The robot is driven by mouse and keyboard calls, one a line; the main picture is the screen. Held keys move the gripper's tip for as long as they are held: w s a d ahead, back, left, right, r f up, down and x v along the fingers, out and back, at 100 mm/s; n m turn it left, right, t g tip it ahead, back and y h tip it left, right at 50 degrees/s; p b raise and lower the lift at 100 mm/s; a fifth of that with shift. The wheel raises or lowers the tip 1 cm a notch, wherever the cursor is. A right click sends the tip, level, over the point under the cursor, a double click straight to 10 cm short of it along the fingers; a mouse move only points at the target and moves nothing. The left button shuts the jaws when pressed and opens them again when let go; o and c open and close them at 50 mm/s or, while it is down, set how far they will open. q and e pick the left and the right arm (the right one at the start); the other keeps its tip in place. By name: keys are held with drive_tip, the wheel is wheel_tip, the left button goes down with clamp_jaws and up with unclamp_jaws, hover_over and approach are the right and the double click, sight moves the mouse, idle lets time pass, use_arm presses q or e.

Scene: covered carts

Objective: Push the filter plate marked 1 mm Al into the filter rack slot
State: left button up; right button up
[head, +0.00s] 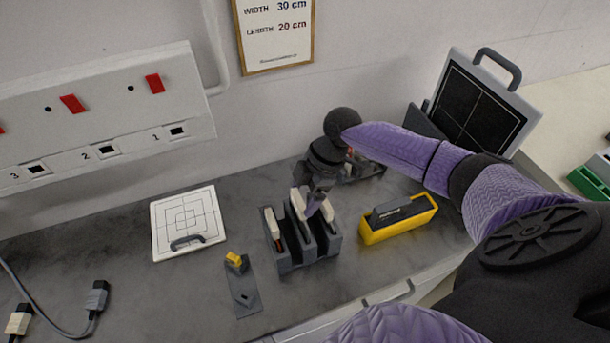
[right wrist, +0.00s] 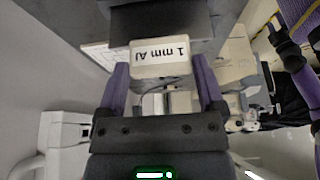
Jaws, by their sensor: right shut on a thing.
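The dark grey filter rack (head: 286,266) stands on the counter, with several upright dividers. Pale blocks show in it, one at its left side (head: 272,222) and others higher beside my gripper. My right gripper (head: 314,200) is above the rack, pointing down. In the right wrist view its purple fingers (right wrist: 160,85) are shut on the pale tab of the filter plate marked 1 mm Al (right wrist: 160,57); the label reads upside down. A dark surface lies beyond the tab. How deep the plate sits in a slot is hidden by the fingers and dividers. My left gripper is not visible.
A yellow-sided holder (head: 400,220) stands close to the rack's right. A flat grey piece with a yellow knob (head: 243,287) lies to its left. Farther left are a white target plate (head: 188,222) and a grey plug (head: 96,298). A handled black panel (head: 480,105) leans at the right.

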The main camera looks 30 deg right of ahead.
drive_tip(key=shift+f+b, duration=1.55)
drive_tip(key=shift+f, duration=0.55)
drive_tip(key=o, duration=1.2)
drive_tip(key=shift+r, duration=0.1)
drive_tip(key=p+v, duration=0.1)
drive_tip(key=v, duration=0.8)
drive_tip(key=shift+d+r, duration=0.2)
drive_tip(key=shift+r, duration=0.15)
